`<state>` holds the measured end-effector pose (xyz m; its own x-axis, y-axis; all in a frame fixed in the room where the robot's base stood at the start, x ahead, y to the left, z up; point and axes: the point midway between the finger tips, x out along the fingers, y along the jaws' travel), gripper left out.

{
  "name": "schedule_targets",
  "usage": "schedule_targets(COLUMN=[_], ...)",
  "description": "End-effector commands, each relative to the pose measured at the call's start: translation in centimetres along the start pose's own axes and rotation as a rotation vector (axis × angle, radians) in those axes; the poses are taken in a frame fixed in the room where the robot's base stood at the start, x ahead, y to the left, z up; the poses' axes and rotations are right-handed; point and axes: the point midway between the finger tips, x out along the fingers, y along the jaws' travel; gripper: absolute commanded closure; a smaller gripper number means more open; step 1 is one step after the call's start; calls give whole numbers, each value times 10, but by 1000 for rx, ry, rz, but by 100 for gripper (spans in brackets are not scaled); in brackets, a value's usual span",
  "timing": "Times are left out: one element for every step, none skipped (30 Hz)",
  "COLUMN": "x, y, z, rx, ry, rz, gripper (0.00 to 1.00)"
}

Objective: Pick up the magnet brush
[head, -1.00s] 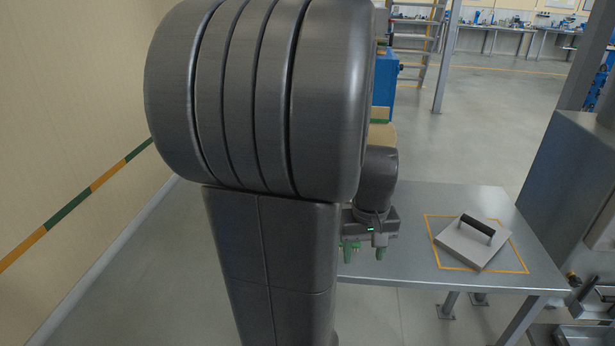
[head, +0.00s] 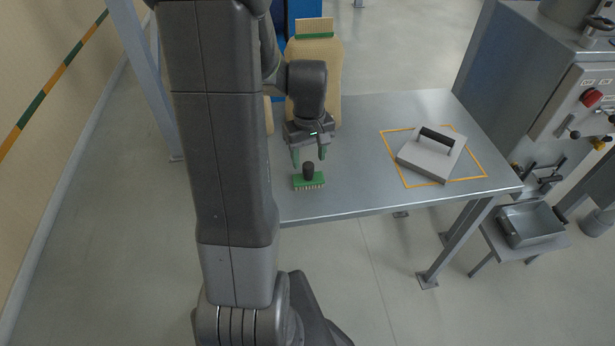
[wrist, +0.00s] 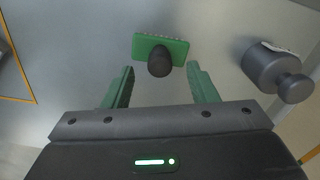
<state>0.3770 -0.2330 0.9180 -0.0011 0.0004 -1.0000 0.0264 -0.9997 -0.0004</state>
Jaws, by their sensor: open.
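The magnet brush, a green block with pale bristles along one edge and a black knob handle, sits on the metal table near its front edge in the head view (head: 316,182). It also shows in the wrist view (wrist: 177,46), just beyond the fingertips. My gripper (head: 309,158) is open and empty, with its green fingers pointing down, above and slightly behind the brush. In the wrist view my gripper (wrist: 160,70) has the black knob roughly centred between the fingertips; I cannot tell the exact height gap.
A grey plate with a black handle (head: 431,158) lies inside an orange outline on the table's right. A dark grey cylinder with a knob (wrist: 274,68) stands right of the brush in the wrist view. Tan sacks (head: 315,75) stand behind. A grey machine (head: 540,75) is at right.

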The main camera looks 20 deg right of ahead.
Motion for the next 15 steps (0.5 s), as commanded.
schedule_targets(x=[4, 6, 7, 9, 10, 13, 16, 20, 25, 29, 33, 38, 42, 46, 50], y=[0, 0, 0, 0, 0, 0, 0, 0, 0, 0, 0, 0, 0, 0, 0], z=[0, 0, 0, 0, 0, -1, -1, -2, -2, -3, -4, -4, -4, -4, -4], rx=[0, 0, 0, 0, 0, 0, 0, 0, 0, 0, -1, -1, 0, 0, 0], ry=[-2, -1, -1, 0, 0, -1, -2, -3, -3, -3, -3, -4, -3, -4, -3], rz=[-1, -1, 0, 0, 0, -1, -1, -1, -2, -2, -2, -2, -2, -2, -2], gripper=[47, 47, 47, 47, 47, 47, 47, 47, 47, 47, 47, 47, 47, 47, 47])
